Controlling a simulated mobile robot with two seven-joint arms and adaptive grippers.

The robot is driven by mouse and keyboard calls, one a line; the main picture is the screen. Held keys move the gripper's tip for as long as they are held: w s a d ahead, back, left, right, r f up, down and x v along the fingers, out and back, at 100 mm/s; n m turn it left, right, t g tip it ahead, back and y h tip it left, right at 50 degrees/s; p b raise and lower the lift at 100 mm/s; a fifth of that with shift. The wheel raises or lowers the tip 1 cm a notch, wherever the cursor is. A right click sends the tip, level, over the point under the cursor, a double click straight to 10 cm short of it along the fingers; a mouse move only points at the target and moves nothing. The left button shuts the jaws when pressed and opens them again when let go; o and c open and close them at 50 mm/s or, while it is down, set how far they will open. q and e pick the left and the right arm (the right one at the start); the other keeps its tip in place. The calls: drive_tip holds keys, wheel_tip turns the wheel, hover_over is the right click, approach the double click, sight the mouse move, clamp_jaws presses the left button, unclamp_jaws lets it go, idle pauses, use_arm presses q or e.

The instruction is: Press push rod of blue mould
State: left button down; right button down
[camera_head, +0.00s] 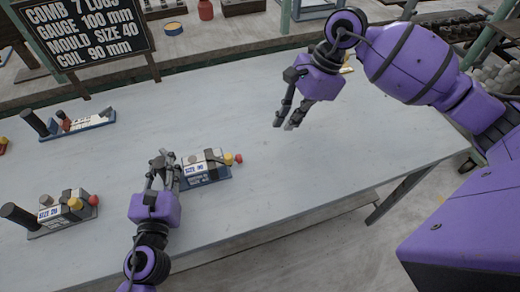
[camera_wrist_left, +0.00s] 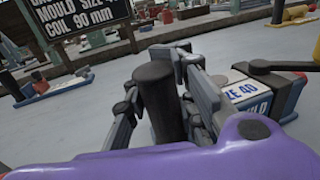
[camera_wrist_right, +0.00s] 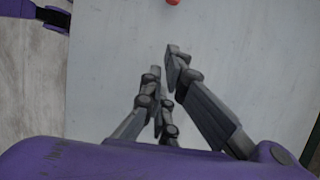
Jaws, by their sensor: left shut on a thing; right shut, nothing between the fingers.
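The blue mould (camera_head: 207,167) stands on the table, with a white label on its body and yellow and red knobs at its right end. In the left wrist view its label reads "ZE 40" and its blue block (camera_wrist_left: 278,97) shows right of the fingers. Its dark cylindrical push rod (camera_wrist_left: 157,95) stands up between my left fingers. My left gripper (camera_head: 166,161) is shut on the push rod at the mould's left end. My right gripper (camera_head: 284,125) is shut and empty above the table, apart from the mould to its right. The right wrist view shows its fingers (camera_wrist_right: 166,62) over bare table.
Another mould (camera_head: 62,212) with a dark rod stands at front left. A further one (camera_head: 70,125) with a blue base lies at back left. A black sign (camera_head: 85,30) stands behind, reading mould size 40.

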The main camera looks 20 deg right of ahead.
sight(239, 159)
use_arm(q)
drive_tip(key=shift+s+f, duration=0.1)
drive_tip(key=shift+f, duration=0.2)
use_arm(e)
drive_tip(key=x, duration=0.9)
drive_tip(key=shift+a+f, duration=0.1)
drive_tip(key=shift+f, duration=0.1)
drive_tip(key=a, duration=0.3)
drive_tip(key=shift+a+f, duration=0.15)
drive_tip(key=shift+f, duration=0.2)
drive_tip(key=shift+w+a, duration=0.1)
drive_tip(key=shift+a, duration=0.35)
use_arm(q)
drive_tip(key=shift+f, duration=0.1)
use_arm(e)
drive_tip(key=shift+a, duration=1.45)
